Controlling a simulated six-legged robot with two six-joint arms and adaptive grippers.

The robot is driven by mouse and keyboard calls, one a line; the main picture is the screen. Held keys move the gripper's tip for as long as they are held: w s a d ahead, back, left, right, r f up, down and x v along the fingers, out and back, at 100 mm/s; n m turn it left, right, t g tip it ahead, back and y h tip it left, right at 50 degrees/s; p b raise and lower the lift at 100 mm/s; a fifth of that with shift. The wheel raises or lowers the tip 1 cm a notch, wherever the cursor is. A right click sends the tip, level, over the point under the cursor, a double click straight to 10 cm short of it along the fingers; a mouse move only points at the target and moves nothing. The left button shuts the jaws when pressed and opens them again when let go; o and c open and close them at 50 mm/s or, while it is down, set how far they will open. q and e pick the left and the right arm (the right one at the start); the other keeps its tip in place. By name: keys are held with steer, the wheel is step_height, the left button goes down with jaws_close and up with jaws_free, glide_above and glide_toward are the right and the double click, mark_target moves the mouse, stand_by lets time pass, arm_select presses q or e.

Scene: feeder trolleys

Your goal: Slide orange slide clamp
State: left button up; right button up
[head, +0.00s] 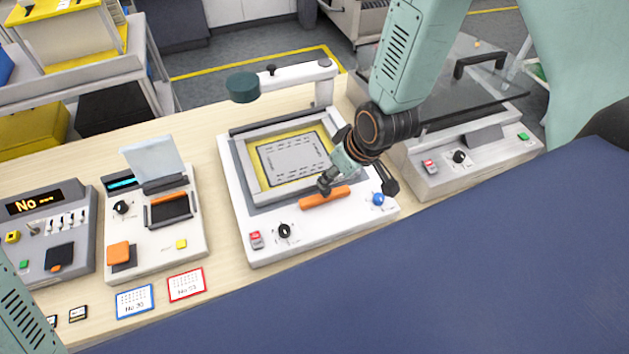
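An orange bar (325,198), which looks like the slide clamp, lies along the front edge of the framed bed on the white middle machine (330,229). My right gripper (358,188) reaches down over this machine from the upper right. Its fingers are spread apart, with nothing seen between them. One fingertip is at the upper edge of the bar, and the other is to the right of the bar's right end. I cannot tell whether the near fingertip touches the bar. My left gripper is out of view; only part of my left arm shows at the lower left.
A lamp-like arm (285,76) with a dark green head overhangs the middle machine's back. A blue knob (378,199) sits right of the bar. A clear-lidded machine (470,160) stands right, a smaller orange-marked device (150,225) left. Two cards (187,284) lie in front.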

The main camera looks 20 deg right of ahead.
mark_target(326, 189)
steer(key=x, duration=0.4)
steer(key=s+x, duration=0.1)
steer(key=x, duration=0.1)
steer(key=shift+w+d+f, duration=0.2)
steer(key=shift+d+f, duration=0.15)
steer(key=shift+f, duration=0.15)
steer(key=shift+w+a+f, duration=0.25)
steer(key=shift+a+f, duration=0.1)
steer(key=shift+f, duration=0.1)
steer(key=shift+s+d, duration=0.2)
steer(key=shift+d, duration=0.05)
steer(key=shift+c, duration=0.5)
steer(key=shift+w+a, duration=0.2)
steer(key=shift+w, duration=0.05)
steer(key=c, duration=0.5)
steer(key=shift+s, duration=0.1)
jaws_close()
